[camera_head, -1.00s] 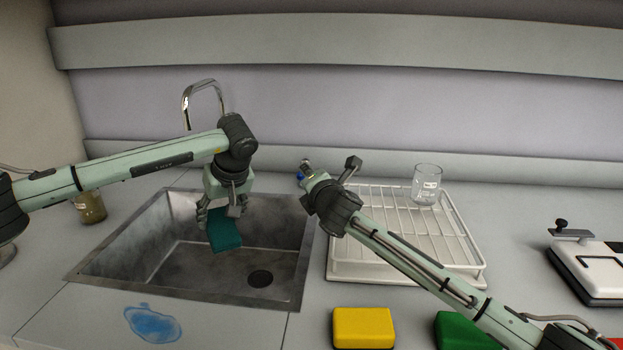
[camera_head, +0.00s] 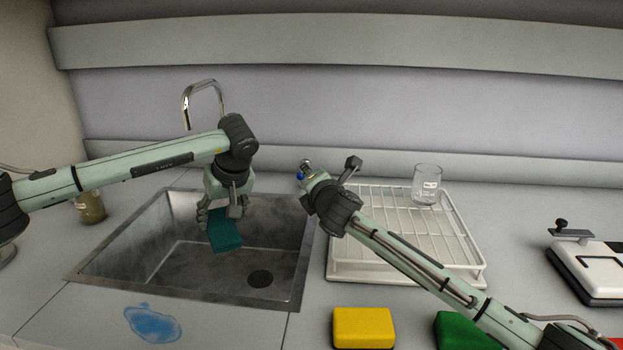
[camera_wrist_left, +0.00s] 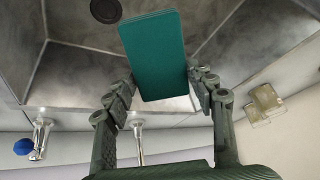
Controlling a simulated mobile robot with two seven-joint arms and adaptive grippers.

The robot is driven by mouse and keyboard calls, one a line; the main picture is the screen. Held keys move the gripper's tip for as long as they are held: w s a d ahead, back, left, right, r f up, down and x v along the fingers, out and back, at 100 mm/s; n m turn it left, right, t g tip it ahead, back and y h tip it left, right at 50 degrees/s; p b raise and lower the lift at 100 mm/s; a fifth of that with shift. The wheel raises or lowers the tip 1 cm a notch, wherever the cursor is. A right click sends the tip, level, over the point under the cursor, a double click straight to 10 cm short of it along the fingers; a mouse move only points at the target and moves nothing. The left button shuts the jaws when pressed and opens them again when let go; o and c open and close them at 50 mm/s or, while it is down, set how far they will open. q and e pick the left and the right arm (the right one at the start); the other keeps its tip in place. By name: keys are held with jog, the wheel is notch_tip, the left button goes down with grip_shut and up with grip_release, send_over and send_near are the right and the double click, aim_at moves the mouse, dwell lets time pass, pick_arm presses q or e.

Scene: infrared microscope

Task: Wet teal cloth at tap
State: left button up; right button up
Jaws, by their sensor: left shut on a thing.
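The teal cloth (camera_head: 224,232) is a folded block held over the sink (camera_head: 180,262). My left gripper (camera_head: 222,211) is shut on its upper part, and the cloth hangs below the fingers. In the left wrist view the cloth (camera_wrist_left: 155,55) sits between the two fingers (camera_wrist_left: 162,88). The tap (camera_head: 203,100) is a curved chrome spout behind the sink; its lower part is partly hidden by my left arm.
A white wire rack (camera_head: 400,235) with a glass beaker (camera_head: 426,184) stands right of the sink. A blue puddle (camera_head: 152,323) lies on the front counter. Yellow (camera_head: 363,328) and green (camera_head: 462,332) blocks lie at the front.

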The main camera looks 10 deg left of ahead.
dwell(0.3)
pick_arm(q)
jog(key=shift+s+d+r, duration=0.8)
jog(key=shift+d+r, duration=0.2)
jog(key=shift+r, duration=0.05)
jog(key=shift+s+d+r, duration=0.75)
jog(key=shift+d+r, duration=0.25)
